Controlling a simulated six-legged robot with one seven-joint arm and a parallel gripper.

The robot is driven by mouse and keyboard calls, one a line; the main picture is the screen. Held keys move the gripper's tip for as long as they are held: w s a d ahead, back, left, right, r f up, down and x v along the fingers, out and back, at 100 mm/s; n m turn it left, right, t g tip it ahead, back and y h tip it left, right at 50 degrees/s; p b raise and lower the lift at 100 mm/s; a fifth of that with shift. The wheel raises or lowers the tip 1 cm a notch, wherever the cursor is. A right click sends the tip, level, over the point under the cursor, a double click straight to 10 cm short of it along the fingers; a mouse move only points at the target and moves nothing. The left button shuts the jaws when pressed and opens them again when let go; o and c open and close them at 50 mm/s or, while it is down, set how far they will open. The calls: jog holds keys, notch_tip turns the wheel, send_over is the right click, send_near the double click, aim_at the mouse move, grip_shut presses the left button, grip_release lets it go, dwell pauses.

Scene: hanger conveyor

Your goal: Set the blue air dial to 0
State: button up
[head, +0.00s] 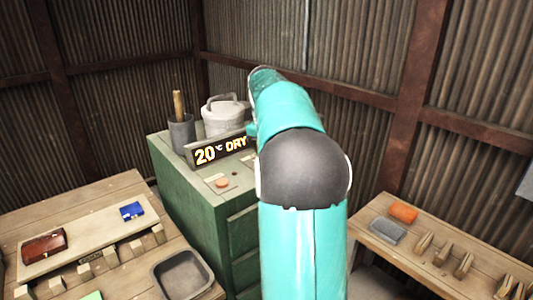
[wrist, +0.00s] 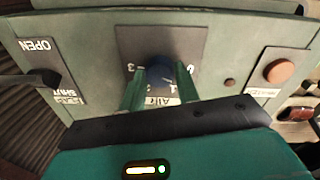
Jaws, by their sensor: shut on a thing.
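The blue air dial (wrist: 158,74) shows in the wrist view on a grey plate (wrist: 132,42) on the pale green panel. An "AIR" label, seen upside down, is below it. A 3 shows to the left of the dial and a 0 to the right, partly covered by a finger. My gripper (wrist: 160,84) has its two green fingers on either side of the dial, shut on it. The dial's pointer cannot be made out. In the head view my arm hides the dial and my gripper.
In the wrist view, a dark lever (wrist: 38,79) with OPEN and SHUT labels is at the left and an orange button (wrist: 278,71) at the right. In the head view, the green cabinet (head: 188,195) carries a "20°C DRY" sign (head: 217,150), a lidded pot (head: 226,117) and a dark cup (head: 181,136).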

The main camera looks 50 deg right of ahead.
jog(key=shift+f+n, duration=0.1)
jog(key=shift+n, duration=1.9)
jog(key=o, duration=1)
jog(key=shift+c, duration=0.2)
notch_tip(320, 180, up, 14)
jog(key=shift+s+a, duration=0.2)
jog(key=shift+a, duration=0.1)
